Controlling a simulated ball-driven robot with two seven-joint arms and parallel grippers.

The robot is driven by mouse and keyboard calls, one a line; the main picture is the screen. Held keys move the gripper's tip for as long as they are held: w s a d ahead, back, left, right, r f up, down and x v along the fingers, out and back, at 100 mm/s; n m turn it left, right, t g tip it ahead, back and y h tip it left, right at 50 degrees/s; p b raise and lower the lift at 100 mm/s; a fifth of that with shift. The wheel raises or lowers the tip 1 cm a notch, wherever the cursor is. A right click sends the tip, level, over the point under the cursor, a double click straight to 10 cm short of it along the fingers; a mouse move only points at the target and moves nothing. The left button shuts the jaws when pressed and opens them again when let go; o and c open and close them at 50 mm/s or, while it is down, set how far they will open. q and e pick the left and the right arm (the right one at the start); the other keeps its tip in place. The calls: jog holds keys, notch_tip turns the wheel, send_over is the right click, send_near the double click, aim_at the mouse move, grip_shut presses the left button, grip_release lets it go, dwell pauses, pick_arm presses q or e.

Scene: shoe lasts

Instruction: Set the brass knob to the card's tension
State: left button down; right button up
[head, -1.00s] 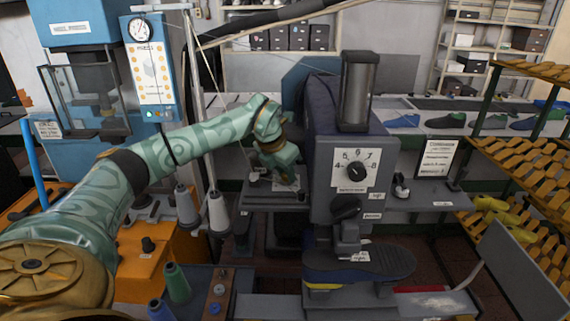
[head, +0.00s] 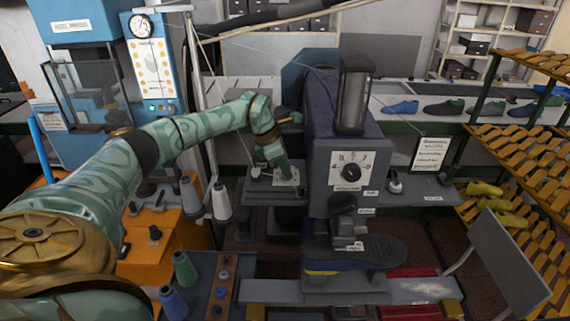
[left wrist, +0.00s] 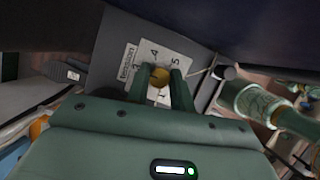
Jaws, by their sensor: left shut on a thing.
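The brass knob (left wrist: 159,76) sits on a white dial plate (left wrist: 180,55) marked "tension", with digits around it, in the left wrist view. My left gripper (left wrist: 160,80) is shut on the knob, one dark green finger on each side. I cannot tell which digit the knob points to. In the head view my left gripper (head: 286,175) reaches down onto the small plate left of the grey machine, and the knob is hidden there. A white printed card (head: 431,155) stands on the bench at the right; its text is too small to read. My right gripper is out of view.
A dark shoe sole (head: 365,252) lies below. Racks of lasts fill the right side.

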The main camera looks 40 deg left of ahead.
pick_arm(q)
jog(key=shift+r, duration=0.1)
dwell(0.3)
jog(key=c, duration=1.2)
grip_release()
jog(key=v, duration=1.6)
jog(key=shift+b, duration=0.3)
